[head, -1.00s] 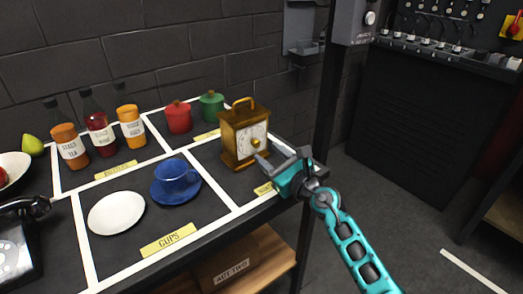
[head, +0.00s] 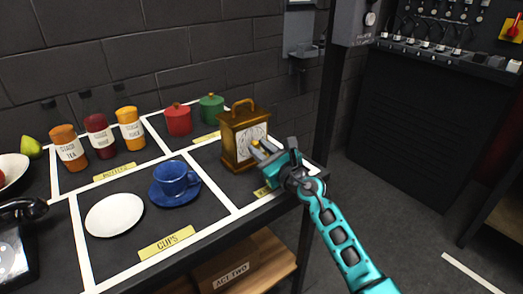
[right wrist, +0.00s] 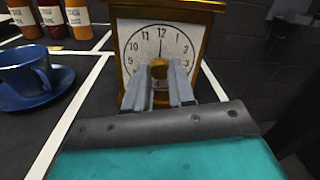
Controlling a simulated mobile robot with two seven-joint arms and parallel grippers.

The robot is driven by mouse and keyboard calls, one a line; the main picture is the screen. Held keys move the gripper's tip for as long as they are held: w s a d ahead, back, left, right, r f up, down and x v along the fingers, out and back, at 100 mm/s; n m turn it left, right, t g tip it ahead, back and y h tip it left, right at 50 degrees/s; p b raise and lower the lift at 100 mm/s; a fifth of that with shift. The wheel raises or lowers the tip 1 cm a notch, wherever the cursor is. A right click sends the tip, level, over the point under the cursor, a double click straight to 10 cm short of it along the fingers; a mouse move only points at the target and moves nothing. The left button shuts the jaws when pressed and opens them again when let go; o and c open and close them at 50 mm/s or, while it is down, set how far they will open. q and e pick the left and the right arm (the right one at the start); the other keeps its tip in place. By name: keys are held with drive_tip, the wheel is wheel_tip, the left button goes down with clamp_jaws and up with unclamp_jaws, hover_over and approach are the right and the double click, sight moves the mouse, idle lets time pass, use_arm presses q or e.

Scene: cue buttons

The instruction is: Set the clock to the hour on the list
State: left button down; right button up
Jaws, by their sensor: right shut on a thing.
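A brass-coloured clock (head: 240,135) with a top handle stands upright on the dark table. In the right wrist view its white dial (right wrist: 135,48) has black numerals and a round gold knob (right wrist: 159,70) at the centre. A thin dark hand seems to point up near the 12. My right gripper (head: 259,151) is in front of the clock face. In the right wrist view its two grey fingers (right wrist: 160,82) are shut on the knob, one on each side, hiding the lower dial. No list is readable in these views. My left gripper is not in view.
A blue cup (head: 174,179) on its saucer and a white plate (head: 114,215) lie left of the clock. Red (head: 177,119) and green (head: 211,108) lidded pots stand behind it. Several labelled bottles (head: 131,128) stand farther left. A dark post (head: 325,120) rises right of the table.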

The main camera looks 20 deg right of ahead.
clamp_jaws()
